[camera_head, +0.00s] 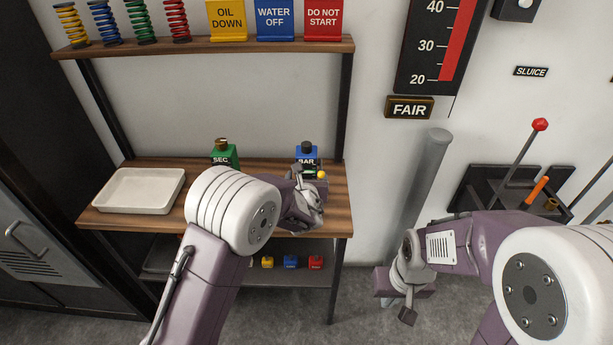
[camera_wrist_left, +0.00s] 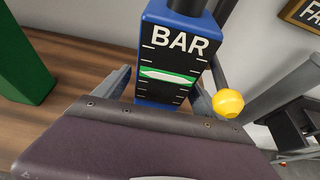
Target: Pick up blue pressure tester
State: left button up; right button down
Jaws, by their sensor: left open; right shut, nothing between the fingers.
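The blue pressure tester (camera_head: 307,154), marked BAR, stands upright on the wooden bench top, partly hidden behind my left gripper (camera_head: 309,182). In the left wrist view the tester (camera_wrist_left: 180,45) is close ahead, with a black scale face, a green and white band and a yellow ball at its right. My left gripper is open, with a finger on each side of the tester's lower part; I cannot tell whether they touch it. My right gripper (camera_head: 404,296) is shut and empty, low at the right, away from the bench.
A green device marked SEC (camera_head: 224,155) stands left of the tester. A white tray (camera_head: 138,190) lies at the bench's left end. The upper shelf (camera_head: 210,46) holds coiled springs and signs. A grey post (camera_head: 425,180) and a lever rack (camera_head: 510,190) are at the right.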

aim_at(307, 165)
pick_arm(q)
jog(key=shift+w+f, duration=0.2)
jog(key=shift+w, duration=0.2)
jog(key=shift+s+r, duration=0.1)
jog(key=c, duration=0.4)
grip_shut()
jog(key=shift+r, duration=0.15)
notch_tip(307, 165, up, 4)
jog(key=shift+f+p, duration=0.1)
jog(key=shift+p, duration=0.3)
jog(key=s+d+r+p, duration=0.3)
jog(key=s+d+r, duration=0.2)
jog(key=d, duration=0.5)
notch_tip(307, 165, up, 2)
jog(key=shift+s, duration=0.3)
